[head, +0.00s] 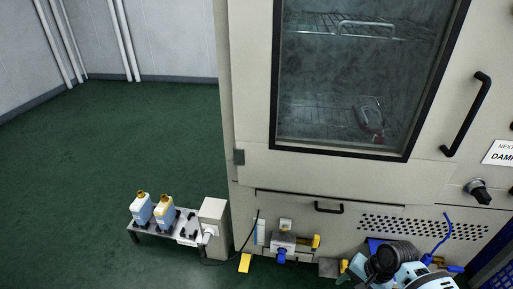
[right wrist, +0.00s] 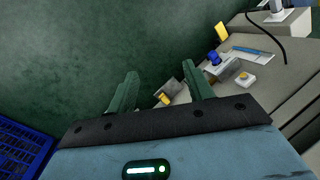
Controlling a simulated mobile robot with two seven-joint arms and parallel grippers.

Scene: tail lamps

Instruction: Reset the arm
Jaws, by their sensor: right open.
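My right arm (head: 405,270) shows at the bottom right of the head view, low in front of the cabinet; its fingertips are not clear there. In the right wrist view my right gripper (right wrist: 163,82) has its two green fingers spread apart. Nothing is held between them. A small yellow part and the cabinet's lower ledge show beyond the fingers. My left gripper is in neither view. A red and grey tail lamp (head: 370,118) lies on the lower wire rack behind the cabinet's closed glass door.
The large beige cabinet (head: 330,180) has a black door handle (head: 466,114). A small bench (head: 150,236) with two yellow-capped bottles stands at the left. A blue crate (right wrist: 22,150) is at the left of the wrist view. Green floor (head: 120,140) is clear at the back left.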

